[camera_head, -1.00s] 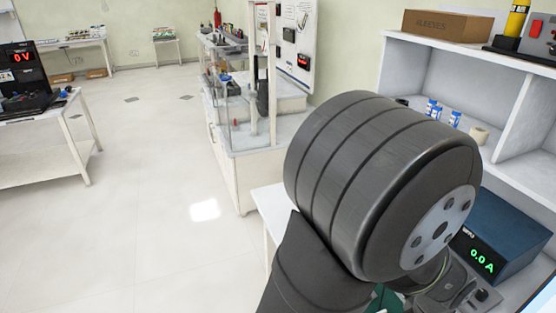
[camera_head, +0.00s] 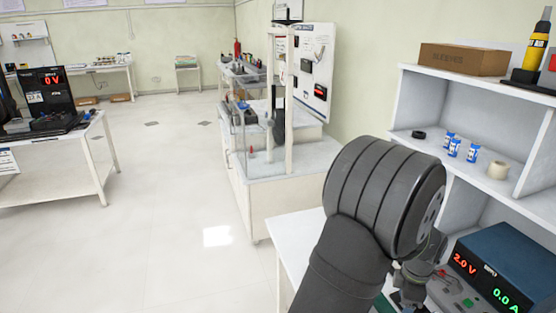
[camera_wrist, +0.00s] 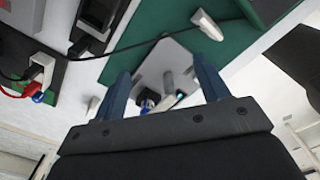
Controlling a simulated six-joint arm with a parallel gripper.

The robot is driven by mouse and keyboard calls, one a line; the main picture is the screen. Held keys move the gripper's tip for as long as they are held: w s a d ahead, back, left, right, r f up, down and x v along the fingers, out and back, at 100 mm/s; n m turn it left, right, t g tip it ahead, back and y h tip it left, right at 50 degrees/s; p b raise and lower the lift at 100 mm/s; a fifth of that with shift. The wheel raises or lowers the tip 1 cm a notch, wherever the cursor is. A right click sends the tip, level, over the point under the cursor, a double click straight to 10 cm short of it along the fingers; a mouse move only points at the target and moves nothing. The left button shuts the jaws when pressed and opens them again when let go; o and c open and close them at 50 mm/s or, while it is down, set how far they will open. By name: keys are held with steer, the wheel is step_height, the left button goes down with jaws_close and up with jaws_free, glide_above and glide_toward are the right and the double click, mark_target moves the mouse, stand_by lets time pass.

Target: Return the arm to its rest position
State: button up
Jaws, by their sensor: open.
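My arm (camera_head: 375,200) shows as a thick dark grey cylinder and link at the lower right of the head view. My gripper (camera_wrist: 162,90) shows in the wrist view with two blue fingers spread apart and nothing between them. Beyond the fingers is a grey metal plate (camera_wrist: 180,62) with a small dark fitting, over a green mat (camera_wrist: 225,45). In the head view the gripper's fingers are hidden behind or below the arm.
A blue power supply (camera_head: 495,268) stands right of my arm, under a white shelf (camera_head: 415,100) holding blue-labelled cans and a cardboard box (camera_head: 463,58). The floor (camera_head: 180,190) at left is open.

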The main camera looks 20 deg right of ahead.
steer(key=w+a+n, duration=0.1)
steer(key=w+n, duration=0.6)
steer(key=w, duration=0.8)
steer(key=shift+w+f+n, duration=0.3)
steer(key=shift+w, duration=0.1)
steer(key=s+m, duration=1)
steer(key=s, duration=1.2)
steer(key=shift+r+m, duration=0.35)
steer(key=shift+m, duration=0.05)
steer(key=shift+w+a, duration=0.1)
